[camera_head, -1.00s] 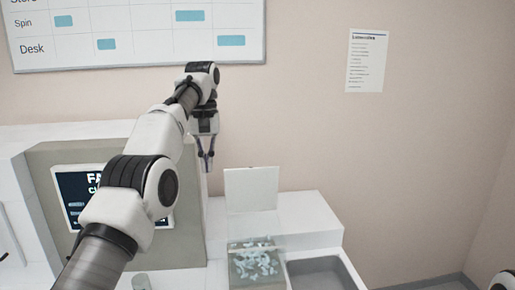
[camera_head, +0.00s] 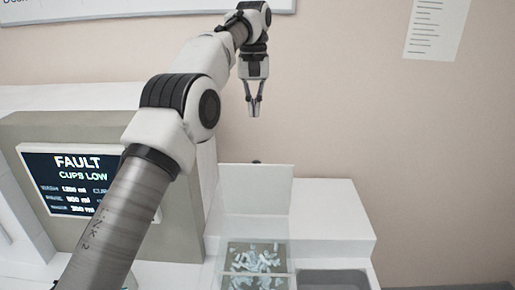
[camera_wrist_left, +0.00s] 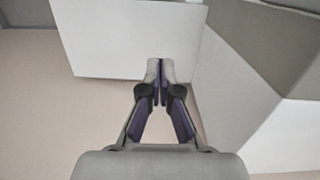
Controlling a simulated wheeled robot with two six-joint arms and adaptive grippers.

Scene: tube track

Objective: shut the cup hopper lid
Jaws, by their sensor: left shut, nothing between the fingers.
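The cup hopper (camera_head: 228,262) is a clear-fronted box holding several small pale cups (camera_head: 258,262). Its white lid (camera_head: 256,190) stands open and upright at the back of the hopper. My left gripper (camera_head: 254,112) is shut and empty, pointing down, above and behind the lid's top edge in the head view. In the left wrist view the shut fingertips (camera_wrist_left: 160,66) appear in front of a white panel (camera_wrist_left: 120,45); I cannot tell whether that is the lid. My right gripper is not in view.
A machine screen (camera_head: 78,180) at the left reads "FAULT CUPS LOW". A grey bin (camera_head: 335,280) sits right of the hopper, in front of a white ledge (camera_head: 335,215). A wall sheet (camera_head: 437,27) hangs at the upper right.

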